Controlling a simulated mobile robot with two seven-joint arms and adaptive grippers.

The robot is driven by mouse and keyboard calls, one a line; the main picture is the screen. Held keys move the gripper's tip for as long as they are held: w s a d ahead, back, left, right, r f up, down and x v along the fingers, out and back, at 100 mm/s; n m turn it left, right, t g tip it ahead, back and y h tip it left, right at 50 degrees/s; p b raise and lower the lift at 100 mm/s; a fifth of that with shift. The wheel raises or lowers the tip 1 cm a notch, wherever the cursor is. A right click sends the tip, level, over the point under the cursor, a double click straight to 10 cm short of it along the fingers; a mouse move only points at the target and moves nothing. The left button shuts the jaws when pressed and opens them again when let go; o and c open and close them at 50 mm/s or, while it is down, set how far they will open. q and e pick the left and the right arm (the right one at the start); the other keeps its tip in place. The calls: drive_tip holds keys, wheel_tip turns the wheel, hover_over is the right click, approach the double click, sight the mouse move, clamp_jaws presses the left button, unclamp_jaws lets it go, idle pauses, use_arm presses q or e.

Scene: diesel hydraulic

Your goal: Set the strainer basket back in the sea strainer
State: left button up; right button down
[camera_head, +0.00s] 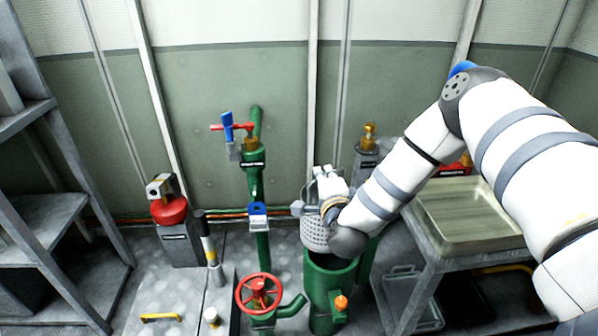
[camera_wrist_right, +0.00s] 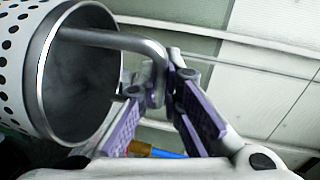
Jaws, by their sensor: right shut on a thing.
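The strainer basket (camera_head: 315,236) is a pale grey perforated cylinder. It hangs roughly upright from my right gripper (camera_head: 320,200), near the back left of the sea strainer's mouth. The sea strainer (camera_head: 320,290) is a green open-topped cylinder, and its dark inside shows. I cannot tell whether the basket's bottom is above or behind the rim. In the right wrist view, my right gripper (camera_wrist_right: 160,105) is shut on the basket's bent-rod handle (camera_wrist_right: 120,40). The basket (camera_wrist_right: 45,85) is at the left there, its open end showing. My left gripper is out of view.
A red handwheel (camera_head: 258,293) and green pipework stand left of the strainer. A metal table with a shallow tray (camera_head: 465,218) is at the right, partly behind my right arm. A grey shelf rack (camera_head: 60,150) stands at the far left.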

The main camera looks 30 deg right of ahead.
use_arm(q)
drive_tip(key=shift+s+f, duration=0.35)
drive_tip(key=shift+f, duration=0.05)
use_arm(e)
drive_tip(key=shift+m+h, duration=0.3)
drive_tip(key=shift+h, duration=0.1)
drive_tip(key=d+f, duration=0.1)
drive_tip(key=d, duration=0.1)
drive_tip(key=d+f, duration=0.1)
drive_tip(key=d, duration=0.1)
drive_tip(key=shift+f, duration=0.15)
